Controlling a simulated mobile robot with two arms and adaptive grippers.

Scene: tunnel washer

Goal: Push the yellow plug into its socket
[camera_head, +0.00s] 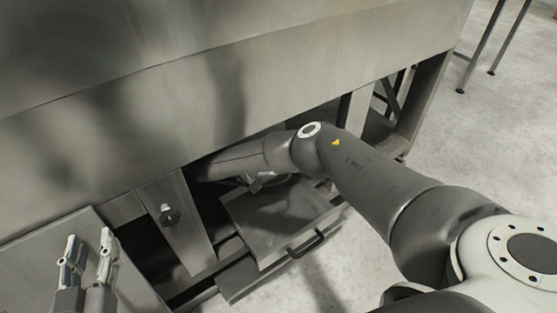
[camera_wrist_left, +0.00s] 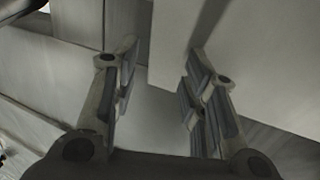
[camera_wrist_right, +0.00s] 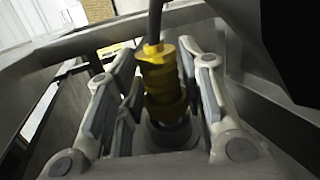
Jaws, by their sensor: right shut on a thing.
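The yellow plug (camera_wrist_right: 165,85) is between the two fingers of my right gripper (camera_wrist_right: 160,95) in the right wrist view. The gripper is shut on it. A black cable (camera_wrist_right: 155,22) comes out of the plug's upper end. A round grey part (camera_wrist_right: 168,136), perhaps the socket, lies at the plug's lower end; I cannot tell how deep the plug sits in it. In the head view my right arm reaches under the machine, and the plug and right gripper are hidden. My left gripper (camera_head: 88,250) is open and empty at the lower left; the left wrist view also shows its fingers apart (camera_wrist_left: 158,95).
The washer's large metal body (camera_head: 230,80) overhangs my right forearm. A metal drawer or tray with a black handle (camera_head: 305,244) stands below it. A panel with a dark knob (camera_head: 170,215) is to the left. Open floor (camera_head: 500,150) lies at the right.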

